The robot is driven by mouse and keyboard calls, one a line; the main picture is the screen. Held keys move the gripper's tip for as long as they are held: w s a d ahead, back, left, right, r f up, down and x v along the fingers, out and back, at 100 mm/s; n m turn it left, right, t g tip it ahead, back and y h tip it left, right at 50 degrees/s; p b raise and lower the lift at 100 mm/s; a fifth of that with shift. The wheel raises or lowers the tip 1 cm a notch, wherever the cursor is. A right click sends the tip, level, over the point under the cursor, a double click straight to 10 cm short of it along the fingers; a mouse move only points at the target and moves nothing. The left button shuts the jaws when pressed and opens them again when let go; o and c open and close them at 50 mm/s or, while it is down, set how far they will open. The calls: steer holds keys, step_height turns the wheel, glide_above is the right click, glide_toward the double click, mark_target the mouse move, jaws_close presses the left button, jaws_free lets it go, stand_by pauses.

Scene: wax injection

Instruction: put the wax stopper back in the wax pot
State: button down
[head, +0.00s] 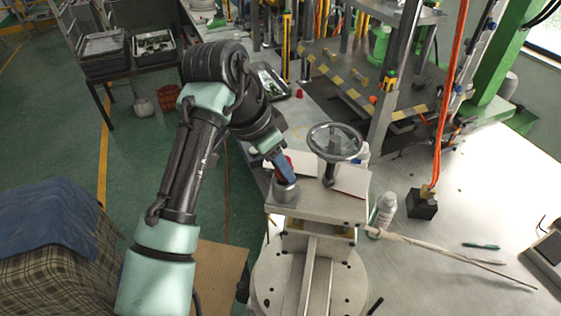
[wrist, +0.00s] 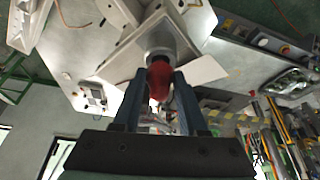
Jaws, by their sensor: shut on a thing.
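The red wax stopper (wrist: 159,82) is between the two blue fingers of my gripper (wrist: 160,92) in the wrist view. My gripper (head: 285,174) is shut on it. The wax pot (head: 285,191), a small grey metal cylinder, stands on the left end of the machine's top plate, directly below my fingertips. In the wrist view the pot (wrist: 158,36) is straight beyond the stopper. The stopper's far end is at the pot's mouth; I cannot tell whether it is inside or just above. In the head view my fingers mostly hide the stopper.
A handwheel (head: 335,141) on a post rises just right of the pot, close to my gripper. A white bottle (head: 385,210) and a dark block (head: 423,205) stand on the bench to the right.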

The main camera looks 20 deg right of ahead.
steer(key=shift+f+b, duration=0.4)
steer(key=shift+f, duration=0.35)
steer(key=shift+c, duration=1.8)
jaws_free()
steer(key=shift+f, duration=0.1)
steer(key=b+v, duration=0.3)
steer(key=v, duration=1)
steer(key=shift+b, duration=0.4)
steer(key=shift+d, duration=0.1)
